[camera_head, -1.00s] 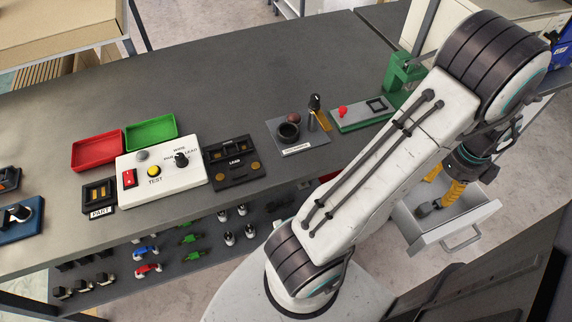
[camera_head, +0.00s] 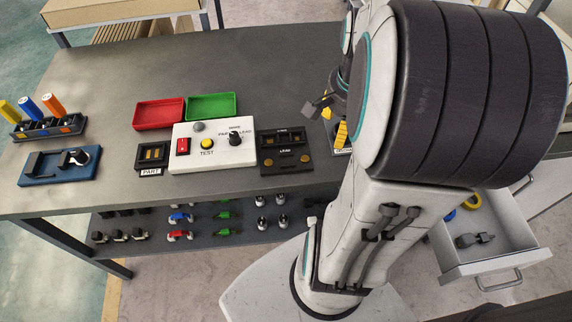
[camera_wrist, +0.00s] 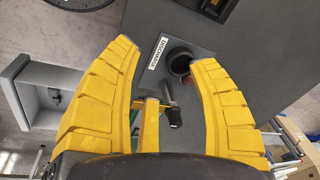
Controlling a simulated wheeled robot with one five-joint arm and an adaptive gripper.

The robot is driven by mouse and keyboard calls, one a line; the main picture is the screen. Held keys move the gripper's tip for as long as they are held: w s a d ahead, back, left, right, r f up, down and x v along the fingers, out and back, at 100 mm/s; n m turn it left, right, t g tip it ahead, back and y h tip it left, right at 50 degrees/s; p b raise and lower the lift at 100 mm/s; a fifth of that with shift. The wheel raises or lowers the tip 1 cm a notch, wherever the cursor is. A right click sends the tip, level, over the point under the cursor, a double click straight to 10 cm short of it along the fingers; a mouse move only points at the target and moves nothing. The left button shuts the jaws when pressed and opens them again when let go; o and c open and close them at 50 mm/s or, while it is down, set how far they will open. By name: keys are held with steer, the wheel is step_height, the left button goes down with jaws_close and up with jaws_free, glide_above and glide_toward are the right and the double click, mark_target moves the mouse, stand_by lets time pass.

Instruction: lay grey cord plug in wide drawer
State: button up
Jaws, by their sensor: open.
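The grey cord plug (camera_head: 475,240) lies on the floor of the wide drawer (camera_head: 520,256), which is pulled open at the right in the head view. In the wrist view the plug (camera_wrist: 53,95) shows small inside the drawer (camera_wrist: 15,68) at the left. My gripper (camera_wrist: 163,58) is open and empty, its two yellow fingers spread over the bench beside the discharge station. In the head view my arm partly hides it. The plug is well apart from my gripper.
A black-handled tool (camera_wrist: 174,117) stands near a dark round cup (camera_wrist: 180,63) between and below my fingers. A white test box (camera_head: 210,148), red tray (camera_head: 159,114) and green tray (camera_head: 211,107) sit on the bench. A yellow ring (camera_head: 471,202) is in the drawer.

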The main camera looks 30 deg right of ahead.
steer(key=s+a+r+n, duration=0.1)
steer(key=a+n, duration=0.6)
steer(key=a, duration=0.1)
steer(key=s+a+r+n+t+y, duration=0.1)
steer(key=s+a+n, duration=0.1)
steer(key=a+n, duration=0.6)
steer(key=shift+a+n+t, duration=0.3)
steer(key=shift+a, duration=0.35)
